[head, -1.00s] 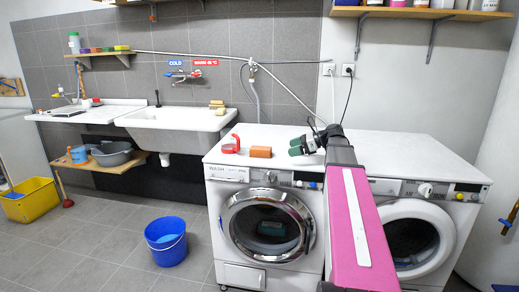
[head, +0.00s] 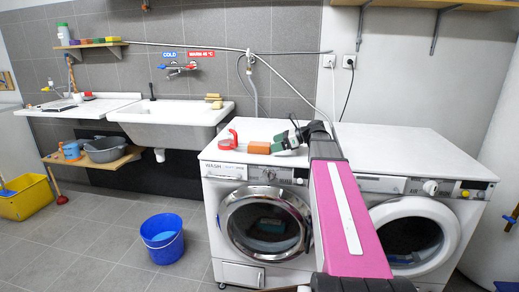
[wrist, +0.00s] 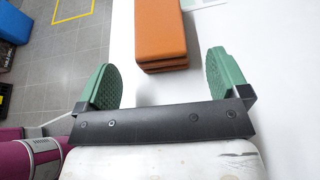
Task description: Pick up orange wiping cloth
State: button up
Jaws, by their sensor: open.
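The orange wiping cloth (head: 259,147) lies folded in a thick block on the white top of the left washing machine. In the wrist view the cloth (wrist: 161,32) is at the top middle, just ahead of the fingers and in line with the gap between them. My gripper (head: 284,142) is close to the right of the cloth in the head view. Its green fingers are apart with nothing between them in the wrist view (wrist: 165,72). The cloth's far end is cut off by the wrist view's upper edge.
A red tape-like roll (head: 229,140) lies left of the cloth on the machine top (head: 400,145). A sink (head: 170,122) stands left, and a blue bucket (head: 162,238) is on the floor in front.

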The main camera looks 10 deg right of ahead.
aim_at(267, 144)
jog(key=x, duration=0.4)
jog(key=shift+w+a, duration=0.2)
jog(key=c, duration=1)
jog(key=shift+r, duration=0.1)
